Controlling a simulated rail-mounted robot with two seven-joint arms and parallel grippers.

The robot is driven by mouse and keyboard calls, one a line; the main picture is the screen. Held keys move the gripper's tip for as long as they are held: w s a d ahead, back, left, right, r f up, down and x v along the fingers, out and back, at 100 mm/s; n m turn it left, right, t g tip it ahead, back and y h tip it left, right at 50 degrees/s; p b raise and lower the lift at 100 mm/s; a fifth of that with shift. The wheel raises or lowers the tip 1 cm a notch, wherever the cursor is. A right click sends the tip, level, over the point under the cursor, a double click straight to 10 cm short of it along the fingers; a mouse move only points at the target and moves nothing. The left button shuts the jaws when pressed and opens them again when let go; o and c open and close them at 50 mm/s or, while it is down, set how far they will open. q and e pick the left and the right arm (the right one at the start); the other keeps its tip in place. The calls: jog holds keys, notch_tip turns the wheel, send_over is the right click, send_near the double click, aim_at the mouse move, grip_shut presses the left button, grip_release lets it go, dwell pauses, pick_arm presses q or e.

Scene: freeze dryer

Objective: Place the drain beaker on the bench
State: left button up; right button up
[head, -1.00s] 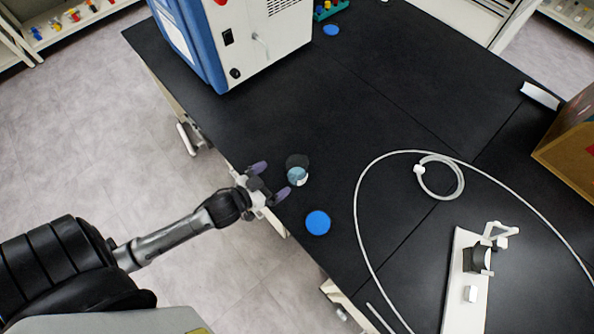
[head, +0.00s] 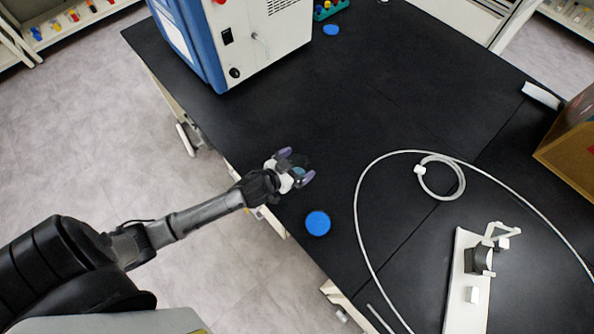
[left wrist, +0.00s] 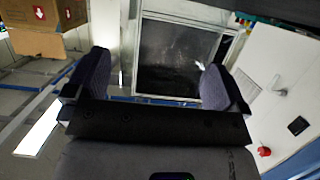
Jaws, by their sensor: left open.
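The drain beaker (head: 299,172) is a small clear vessel with a bluish look, near the left edge of the black bench (head: 350,110). In the head view it is mostly hidden by my left gripper (head: 297,166), whose two purple-grey fingers are spread around or just above it. The left gripper is open; contact with the beaker cannot be told. In the left wrist view the open fingers (left wrist: 157,85) show, with no clear beaker between them. My right gripper is not in view.
A blue disc (head: 318,223) lies in front of the beaker. A blue-and-white machine (head: 255,45) stands at the back left. A looped tube (head: 358,230) and a white stand (head: 464,270) lie to the right. A brown box (head: 575,150) is at the right edge.

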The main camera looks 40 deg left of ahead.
pick_arm(q)
jog(key=shift+w, duration=0.1)
jog(key=c, duration=1.2)
jog(key=shift+c, duration=0.8)
